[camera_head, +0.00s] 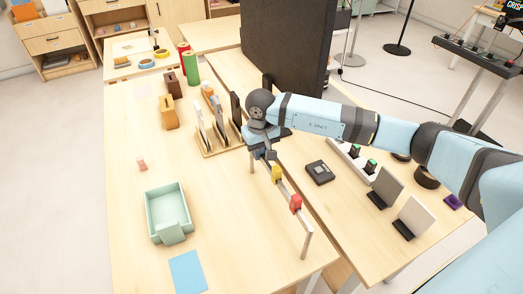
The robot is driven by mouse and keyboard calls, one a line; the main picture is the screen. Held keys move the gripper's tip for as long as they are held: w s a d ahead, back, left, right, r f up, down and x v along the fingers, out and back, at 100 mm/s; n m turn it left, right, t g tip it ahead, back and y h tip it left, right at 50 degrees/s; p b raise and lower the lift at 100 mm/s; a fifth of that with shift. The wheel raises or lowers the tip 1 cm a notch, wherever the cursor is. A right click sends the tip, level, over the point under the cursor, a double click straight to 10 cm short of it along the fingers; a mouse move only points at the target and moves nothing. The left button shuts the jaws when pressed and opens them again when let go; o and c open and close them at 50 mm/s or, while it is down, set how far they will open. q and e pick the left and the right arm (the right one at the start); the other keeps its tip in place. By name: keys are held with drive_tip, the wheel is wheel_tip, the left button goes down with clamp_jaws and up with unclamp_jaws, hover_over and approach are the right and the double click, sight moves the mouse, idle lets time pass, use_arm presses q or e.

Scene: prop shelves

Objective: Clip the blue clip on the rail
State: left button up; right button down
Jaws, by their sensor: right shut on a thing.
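A thin rail (287,189) stands on posts near the right edge of the front table. A yellow clip (277,173) and a red clip (296,203) sit on it. My right gripper (264,153) is at the rail's far end, beyond the yellow clip, pointing down. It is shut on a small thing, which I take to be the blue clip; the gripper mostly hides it. I cannot tell whether it touches the rail. My left gripper is not in view.
A wooden rack with upright panels (205,139) stands left of my right gripper. A green tray (150,215) and a blue sheet (187,272) lie at front left. A black device (320,172) lies right of the rail.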

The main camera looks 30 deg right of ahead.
use_arm(q)
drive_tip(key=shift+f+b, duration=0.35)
drive_tip(key=shift+b, duration=0.05)
use_arm(e)
drive_tip(key=shift+f, duration=0.3)
drive_tip(key=c, duration=0.9)
unclamp_jaws()
